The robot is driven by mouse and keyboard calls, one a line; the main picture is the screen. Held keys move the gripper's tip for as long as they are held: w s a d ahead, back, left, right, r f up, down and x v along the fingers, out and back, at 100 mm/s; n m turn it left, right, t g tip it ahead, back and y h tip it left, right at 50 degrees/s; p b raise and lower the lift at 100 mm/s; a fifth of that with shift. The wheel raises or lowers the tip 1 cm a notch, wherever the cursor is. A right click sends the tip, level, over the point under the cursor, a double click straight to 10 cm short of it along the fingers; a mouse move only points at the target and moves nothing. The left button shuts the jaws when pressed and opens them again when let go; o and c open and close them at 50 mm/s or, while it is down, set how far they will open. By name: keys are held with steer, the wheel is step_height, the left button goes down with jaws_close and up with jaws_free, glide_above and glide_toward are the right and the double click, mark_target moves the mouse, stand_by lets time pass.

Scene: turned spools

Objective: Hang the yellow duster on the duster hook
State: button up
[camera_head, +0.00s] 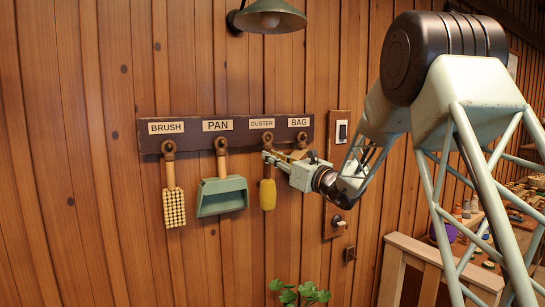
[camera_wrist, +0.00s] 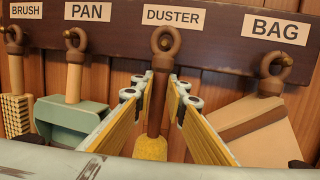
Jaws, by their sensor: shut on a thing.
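The yellow duster (camera_head: 267,194) hangs upright below the DUSTER label, its dark handle going up to a ring. In the wrist view its yellow head (camera_wrist: 150,147) shows low between the fingers. My gripper (camera_head: 272,157) has its two fingers on either side of the handle, shut on it; the fingers also show in the wrist view (camera_wrist: 158,98). The duster hook (camera_wrist: 164,42) is on the dark rail under the DUSTER label, and the ring is at it. I cannot tell clearly whether the ring is fully seated over the hook.
The brush (camera_head: 173,205) and the green pan (camera_head: 222,195) hang to the left on the dark rail (camera_head: 190,129). A tan bag (camera_wrist: 262,130) hangs close on the right. A light switch (camera_head: 341,131) and a lamp (camera_head: 270,16) are on the wall nearby.

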steer(key=shift+w+a+r, duration=0.2)
steer(key=shift+r, duration=0.05)
steer(key=shift+w+a+f+b, duration=0.3)
steer(key=shift+w+f+b, duration=0.15)
steer(key=shift+f+b, duration=0.1)
steer(key=shift+w, duration=0.1)
stand_by(0.6)
steer(key=o, duration=0.9)
steer(key=shift+o, duration=0.2)
steer(key=shift+f, duration=0.1)
steer(key=v, duration=1.2)
